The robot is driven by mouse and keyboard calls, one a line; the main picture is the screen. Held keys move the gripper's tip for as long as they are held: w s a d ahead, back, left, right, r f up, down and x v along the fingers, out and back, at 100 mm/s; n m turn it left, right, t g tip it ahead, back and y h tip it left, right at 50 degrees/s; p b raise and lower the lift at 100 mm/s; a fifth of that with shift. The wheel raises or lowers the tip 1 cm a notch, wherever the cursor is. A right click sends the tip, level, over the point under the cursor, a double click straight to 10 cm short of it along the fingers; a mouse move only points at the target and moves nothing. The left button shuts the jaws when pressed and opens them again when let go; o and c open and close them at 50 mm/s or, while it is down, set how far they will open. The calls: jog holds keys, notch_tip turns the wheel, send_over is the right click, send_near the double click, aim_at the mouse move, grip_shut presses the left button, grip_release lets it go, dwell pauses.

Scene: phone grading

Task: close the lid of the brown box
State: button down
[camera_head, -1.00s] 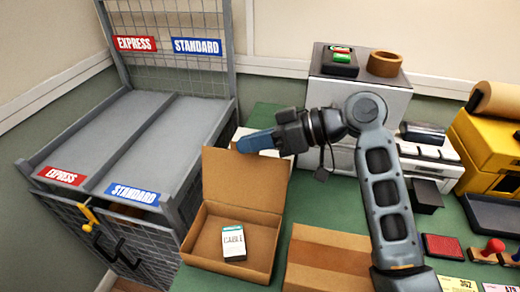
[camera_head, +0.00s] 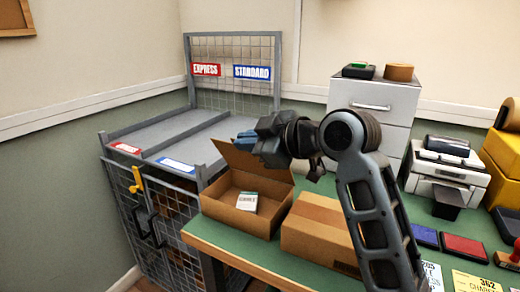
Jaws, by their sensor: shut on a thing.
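The brown box (camera_head: 236,222) stands open on the green table, with a white box labelled CABLE (camera_head: 245,203) inside it. Its lid (camera_head: 262,172) stands up at the back edge, tilted, and its upper right part is hidden behind my gripper. My gripper (camera_head: 245,137) is at the lid's top edge, its blue fingers shut on the lid. The fingertips are partly hidden, so the exact contact does not show.
A closed, taped brown box (camera_head: 318,228) stands just right of the open one. A wire cage with EXPRESS and STANDARD signs (camera_head: 252,73) stands to the left. Grey drawers (camera_head: 372,103) and a printer (camera_head: 445,175) stand behind and right.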

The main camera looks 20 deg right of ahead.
jog(key=s+a+f+n+b, duration=0.1)
jog(key=b, duration=0.1)
jog(key=s+a+f+n+t+b, duration=0.1)
jog(key=f+b, duration=0.1)
jog(key=b, duration=0.1)
jog(key=s+a+f+n+t+h+b, duration=0.1)
jog(key=f+b, duration=0.1)
jog(key=shift+s+a+f+b, duration=0.2)
jog(key=shift+s+a+b, duration=0.05)
jog(key=shift+b, duration=0.1)
jog(key=shift+s+a+f+n+t+b, duration=0.25)
jog(key=shift+f+n+t+b, duration=0.25)
jog(key=shift+n+b, duration=0.55)
jog(key=shift+s+a+f+n+t+b, duration=0.3)
jog(key=shift+f+n+b, duration=0.35)
jog(key=shift+b, duration=0.7)
jog(key=shift+r, duration=0.1)
jog(key=c, duration=1.3)
grip_release()
jog(key=shift+c, duration=0.2)
jog(key=shift+d, duration=0.1)
